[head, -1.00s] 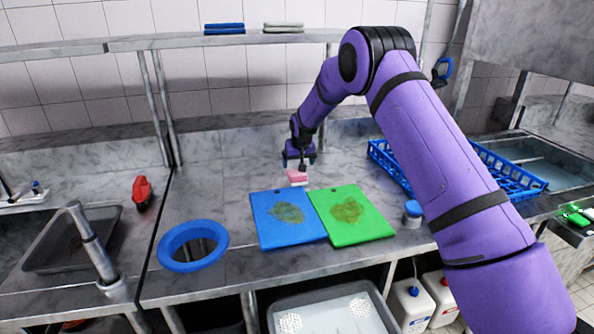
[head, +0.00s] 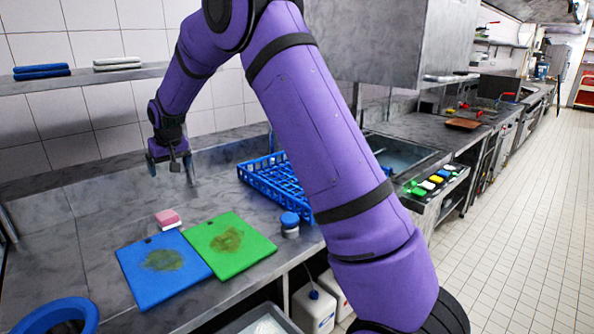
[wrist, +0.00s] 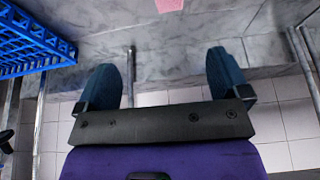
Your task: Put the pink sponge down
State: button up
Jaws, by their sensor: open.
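The pink sponge (head: 168,217), pink on top with a pale underside, lies on the steel counter just behind the blue and green cutting boards. Its edge also shows at the top of the wrist view (wrist: 169,5). My gripper (head: 171,168) is open and empty, above the counter behind the sponge and apart from it. In the wrist view its two blue-grey fingers (wrist: 170,80) stand wide apart with nothing between them.
The blue board (head: 140,283) and green board (head: 255,248), both with brownish-green stains, lie side by side. A blue rack (head: 262,190) stands right of my gripper, with a blue-lidded jar (head: 290,224) near it. A blue ring (head: 88,308) is at the front left.

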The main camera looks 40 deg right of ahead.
jog(key=s+d+r, duration=0.2)
jog(key=s+r, duration=0.6)
jog(key=s, duration=0.5)
jog(key=s+d+r, duration=0.2)
jog(key=s+r, duration=0.7)
jog(key=s, duration=0.3)
jog(key=s+d+f, duration=0.1)
jog(key=s+f, duration=0.2)
jog(key=s, duration=2.2)
jog(key=shift+s+t, duration=0.3)
jog(key=shift+s, duration=0.05)
jog(key=shift+o, duration=0.5)
jog(key=shift+r, duration=0.1)
